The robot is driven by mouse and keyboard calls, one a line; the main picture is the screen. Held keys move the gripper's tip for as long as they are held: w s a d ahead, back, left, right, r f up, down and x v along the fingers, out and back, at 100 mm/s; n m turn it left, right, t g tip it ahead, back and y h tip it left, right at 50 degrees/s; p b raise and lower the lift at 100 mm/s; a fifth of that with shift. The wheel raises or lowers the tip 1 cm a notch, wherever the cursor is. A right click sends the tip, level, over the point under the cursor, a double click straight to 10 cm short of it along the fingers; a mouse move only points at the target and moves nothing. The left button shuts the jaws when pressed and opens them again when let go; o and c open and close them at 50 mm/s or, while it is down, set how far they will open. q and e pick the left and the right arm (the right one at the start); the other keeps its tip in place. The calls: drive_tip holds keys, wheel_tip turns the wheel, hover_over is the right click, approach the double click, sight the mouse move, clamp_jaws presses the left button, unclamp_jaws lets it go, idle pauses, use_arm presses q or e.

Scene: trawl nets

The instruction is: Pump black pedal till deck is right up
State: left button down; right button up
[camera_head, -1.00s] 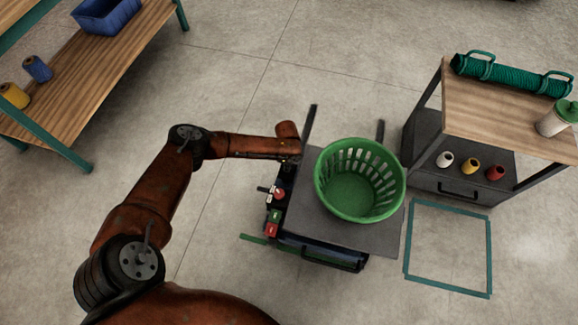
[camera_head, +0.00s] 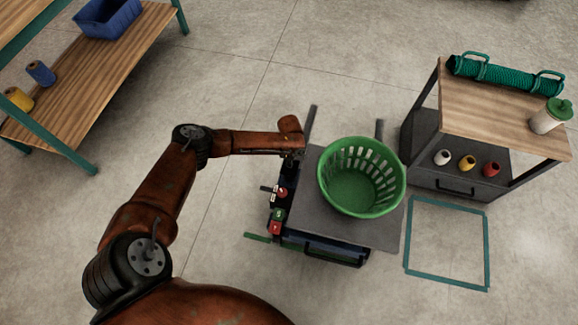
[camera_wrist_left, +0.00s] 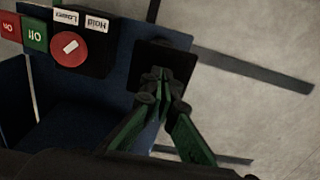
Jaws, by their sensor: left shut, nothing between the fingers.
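The cart's deck (camera_head: 370,234) is a flat grey plate carrying a green slotted basket (camera_head: 362,200). My left gripper (camera_head: 297,158) is at the deck's far left corner, beside the cart's control end. In the wrist view, the black pedal (camera_wrist_left: 178,57) is a dark square pad on the blue cart body. My left gripper (camera_wrist_left: 160,78) is shut and empty, its fingertips over the pad. I cannot tell whether they touch it. The pedal is hard to make out in the head view. My right gripper is not in view.
A red round knob (camera_wrist_left: 75,47) sits beside the pedal, near Hold and Lower labels and green and red switches. A wooden-topped stand (camera_head: 490,115) is to the right of the cart. A teal floor outline (camera_head: 407,240) is in front of it. A wooden bench (camera_head: 95,80) stands left.

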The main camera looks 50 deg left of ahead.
use_arm(q)
drive_tip(key=shift+f, duration=0.15)
drive_tip(key=shift+f+b, duration=1.15)
drive_tip(key=shift+f, duration=0.95)
drive_tip(key=shift+r+p, duration=1.45)
drive_tip(key=shift+r, duration=0.95)
drive_tip(key=shift+f, duration=0.25)
drive_tip(key=shift+f+b, duration=1.2)
drive_tip(key=shift+f, duration=1)
drive_tip(key=shift+r+p, duration=1.45)
drive_tip(key=shift+r, duration=0.95)
drive_tip(key=shift+f, duration=0.15)
